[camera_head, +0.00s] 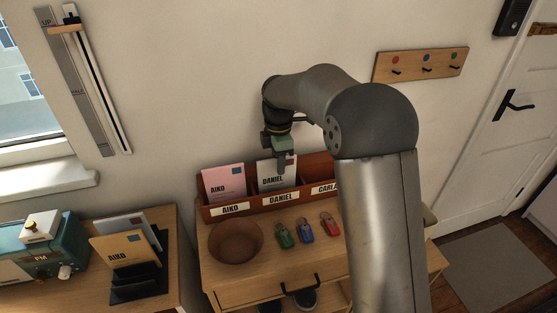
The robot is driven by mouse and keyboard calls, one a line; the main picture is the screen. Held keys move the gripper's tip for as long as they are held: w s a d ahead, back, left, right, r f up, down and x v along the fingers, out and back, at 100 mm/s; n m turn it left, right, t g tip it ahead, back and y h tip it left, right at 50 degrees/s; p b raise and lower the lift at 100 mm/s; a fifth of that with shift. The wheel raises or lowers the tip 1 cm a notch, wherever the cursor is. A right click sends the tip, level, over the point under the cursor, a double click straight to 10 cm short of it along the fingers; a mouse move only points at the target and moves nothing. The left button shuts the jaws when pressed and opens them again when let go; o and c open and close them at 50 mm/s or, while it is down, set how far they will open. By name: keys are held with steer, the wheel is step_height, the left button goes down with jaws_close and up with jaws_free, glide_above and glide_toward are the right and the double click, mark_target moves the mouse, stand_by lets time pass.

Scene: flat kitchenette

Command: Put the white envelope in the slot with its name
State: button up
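A white envelope marked DANIEL (268,181) stands upright at the middle compartment of the wooden letter sorter (305,198), behind the label DANIEL (280,198). Its lower edge is hidden by the sorter's front. My gripper (281,166) points down at the envelope's upper right part and overlaps it in the picture. I cannot tell whether the fingers hold it. A pink envelope marked AIKO (223,182) stands in the left compartment, behind the label AIKO (230,210). The label CARLA (325,189) is on the right; my arm partly hides that compartment.
A brown bowl (235,242) and green, blue and red key tags (306,231) lie before the sorter. At left, a black rack (137,287) holds a tan envelope marked AIKO (124,248) and a pale envelope (121,222) behind it, near a teal radio (40,255).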

steer(key=shift+r, duration=0.1)
step_height(320, 180, up, 17)
steer(key=shift+r, duration=0.15)
stand_by(0.4)
steer(key=shift+s, duration=0.1)
steer(key=s+d+f+m, duration=0.5)
steer(key=s+m, duration=0.2)
steer(key=s, duration=0.4)
steer(key=s+d+f+m, duration=0.6)
steer(key=s+m, duration=0.1)
steer(key=s, duration=0.4)
steer(key=s+d+f+m, duration=0.5)
steer(key=s+m, duration=0.2)
steer(key=s, duration=0.4)
steer(key=shift+d+f+t, duration=0.15)
steer(key=shift+f+t, duration=0.1)
steer(key=shift+t, duration=0.05)
steer(key=shift+w, duration=0.1)
